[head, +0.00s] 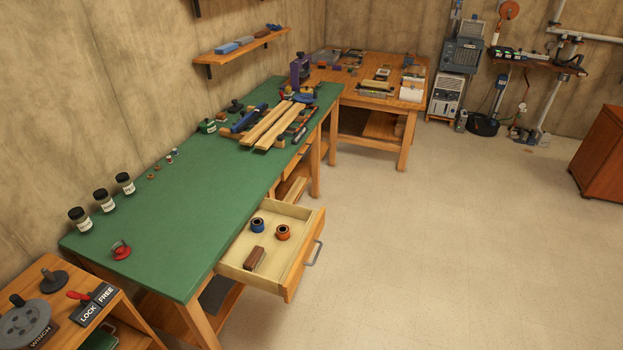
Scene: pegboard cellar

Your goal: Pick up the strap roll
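An open drawer (305,256) sticks out from under the green-topped bench. In it are a blue roll (257,225) with a dark centre, an orange-brown roll (282,232) with a dark centre, and a brown block-shaped item (255,258). The two rolls stand apart near the drawer's far side, and the brown item lies nearer the left front. I cannot tell for certain which of these is the strap roll. Neither of my grippers is in view.
The green bench (200,200) holds jars (104,200) along the wall, a red item (121,250), and wood strips (270,125) at its far end. A low winch table (60,325) stands at lower left. The floor right of the drawer is clear.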

